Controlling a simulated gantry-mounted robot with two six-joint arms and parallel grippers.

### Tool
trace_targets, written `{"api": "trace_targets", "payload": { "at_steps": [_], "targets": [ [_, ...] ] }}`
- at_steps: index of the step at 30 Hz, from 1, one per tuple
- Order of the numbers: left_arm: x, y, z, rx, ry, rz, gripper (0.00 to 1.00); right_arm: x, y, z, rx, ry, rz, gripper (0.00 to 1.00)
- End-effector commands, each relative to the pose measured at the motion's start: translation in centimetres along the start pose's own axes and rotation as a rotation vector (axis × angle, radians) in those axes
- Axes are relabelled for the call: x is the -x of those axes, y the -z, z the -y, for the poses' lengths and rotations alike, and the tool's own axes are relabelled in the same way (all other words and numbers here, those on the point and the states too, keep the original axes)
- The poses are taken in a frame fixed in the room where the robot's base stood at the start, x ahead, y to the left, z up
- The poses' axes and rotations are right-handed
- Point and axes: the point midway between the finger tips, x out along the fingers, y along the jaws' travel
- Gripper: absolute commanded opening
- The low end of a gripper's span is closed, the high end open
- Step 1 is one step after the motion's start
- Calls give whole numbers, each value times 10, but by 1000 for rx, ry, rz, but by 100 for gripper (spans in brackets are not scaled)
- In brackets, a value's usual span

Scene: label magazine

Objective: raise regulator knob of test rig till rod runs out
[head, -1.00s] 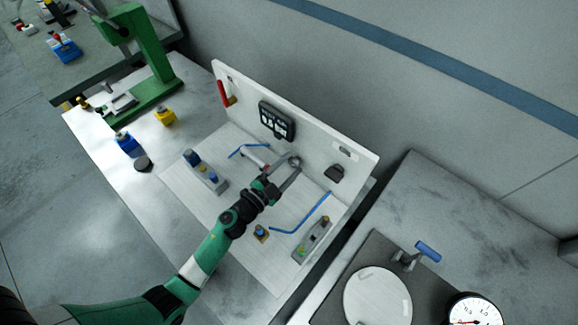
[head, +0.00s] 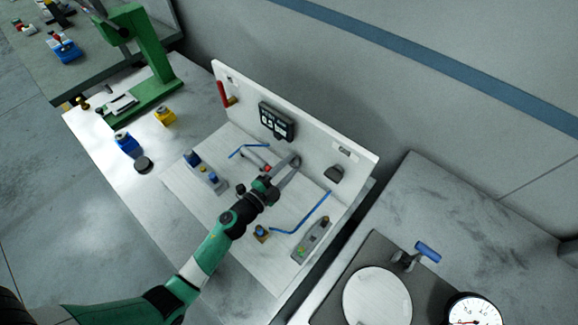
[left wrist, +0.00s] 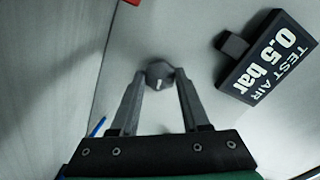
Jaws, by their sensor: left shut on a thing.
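The test rig has a white base plate (head: 190,205) and an upright white back panel (head: 325,145). My left gripper (head: 294,160) is at this panel, shut on the regulator knob. In the left wrist view the grey knob (left wrist: 159,74) sits between the two fingertips (left wrist: 159,80), with a small white mark on its face. A black display (left wrist: 268,62) on the panel reads "TEST AIR 0.5 bar"; it also shows in the head view (head: 276,121). A cylinder (head: 254,155) lies beside my gripper, with a red spot near its end. My gripper partly hides that area, so the rod's position is unclear. My right gripper is out of view.
Blue tubes (head: 302,217) run over the base plate. A grey valve block (head: 312,240) and a block with blue parts (head: 205,172) stand on it. A red handle (head: 222,93) is at the panel's left. A gauge (head: 474,310) stands at the lower right.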

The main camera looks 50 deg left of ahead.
Motion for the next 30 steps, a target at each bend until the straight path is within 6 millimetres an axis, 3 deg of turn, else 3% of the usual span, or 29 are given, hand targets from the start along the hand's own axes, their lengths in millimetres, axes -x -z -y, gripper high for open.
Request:
{"api": "trace_targets", "payload": {
  "at_steps": [2,3,7,19,30],
  "targets": [
    [0,0,0,1,0,0,0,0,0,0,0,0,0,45],
    [0,0,0,1,0,0,51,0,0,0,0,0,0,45],
    [0,0,0,2,0,0,75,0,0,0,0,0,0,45],
    [8,0,1,4,0,0,76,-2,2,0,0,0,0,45],
    [90,0,1,4,-1,3,76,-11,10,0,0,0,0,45]
  ]
}}
